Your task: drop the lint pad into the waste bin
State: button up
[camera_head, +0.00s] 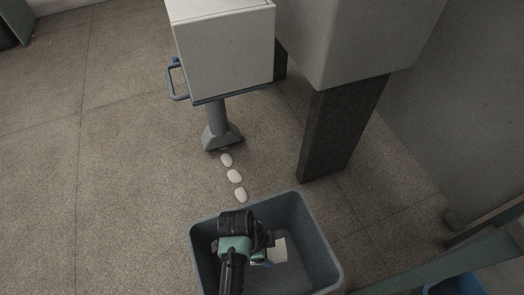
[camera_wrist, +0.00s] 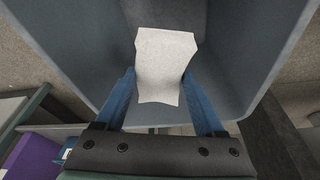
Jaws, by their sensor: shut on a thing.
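The lint pad (camera_wrist: 165,62) is a flat, off-white piece between the two blue fingers of my gripper (camera_wrist: 160,88) in the wrist view. My gripper is shut on it. The waste bin (camera_head: 322,248) is a grey-blue open tub at the bottom of the head view. My gripper (camera_head: 264,259) and the lint pad (camera_head: 279,249) show within its opening there. The bin's inner wall (camera_wrist: 235,60) surrounds the pad in the wrist view. How high the pad is above the bin floor is hard to tell. My wrist hides part of the bin's inside.
Three white lumps (camera_head: 234,176) lie on the floor behind the bin. A white cabinet (camera_head: 225,55) on a grey pedestal has a blue handle (camera_head: 177,80) at its left. A dark post (camera_head: 341,130) stands right of it. The floor at left is clear.

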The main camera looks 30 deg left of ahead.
jog(key=o, duration=1.3)
jog(key=shift+r, duration=0.15)
jog(key=p+v, duration=0.6)
jog(key=v, duration=0.6)
jog(key=shift+s+a+r, duration=0.15)
jog(key=shift+r, duration=0.2)
